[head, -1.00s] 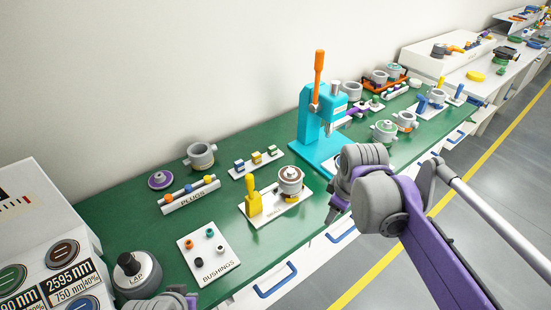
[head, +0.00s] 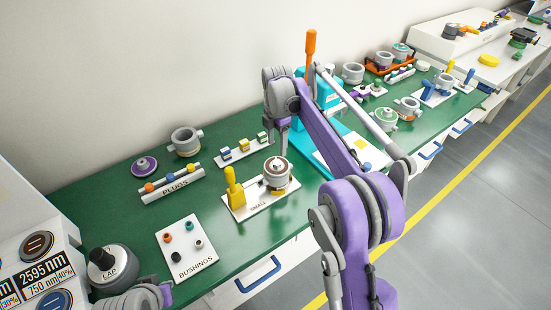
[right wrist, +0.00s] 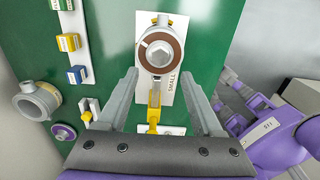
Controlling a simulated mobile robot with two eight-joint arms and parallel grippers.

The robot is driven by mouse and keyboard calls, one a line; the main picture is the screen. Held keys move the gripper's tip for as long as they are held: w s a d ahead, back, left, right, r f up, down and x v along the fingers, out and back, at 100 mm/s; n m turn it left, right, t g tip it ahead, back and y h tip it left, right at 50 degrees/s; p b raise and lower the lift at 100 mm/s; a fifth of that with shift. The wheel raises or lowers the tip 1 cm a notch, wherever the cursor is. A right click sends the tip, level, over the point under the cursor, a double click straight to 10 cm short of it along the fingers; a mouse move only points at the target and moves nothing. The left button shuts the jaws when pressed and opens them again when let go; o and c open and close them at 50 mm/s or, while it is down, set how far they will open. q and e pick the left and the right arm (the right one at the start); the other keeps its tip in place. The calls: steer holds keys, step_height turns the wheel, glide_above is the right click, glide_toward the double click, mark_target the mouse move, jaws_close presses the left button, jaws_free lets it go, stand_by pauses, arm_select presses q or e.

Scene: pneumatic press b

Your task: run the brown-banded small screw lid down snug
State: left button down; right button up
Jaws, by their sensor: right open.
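The brown-banded small lid (head: 278,166) has a pale hexagonal centre and sits on top of a grey round body (head: 279,182) on the white SMALL plate (head: 258,205). In the right wrist view the lid (right wrist: 160,52) shows from above; I cannot tell how tightly it sits. A yellow clamp handle (head: 232,188) stands left of it. My right gripper (head: 282,138) hangs just behind and above the lid. In the wrist view its jaws (right wrist: 162,82) are apart and empty, with the lid beyond the fingertips. My left gripper (head: 150,296) shows only partly at the bottom left edge.
A teal press (head: 310,115) with an orange lever stands behind my right arm. The PLUGS rack (head: 172,186), a block rack (head: 242,150), a grey ring body (head: 185,141) and the BUSHINGS plate (head: 184,250) surround the SMALL plate. Green bench lies bare between them.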

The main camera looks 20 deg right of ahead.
mark_target(277, 162)
step_height(277, 162, down, 8)
steer(key=shift+r, duration=0.2)
jaws_close()
stand_by(0.4)
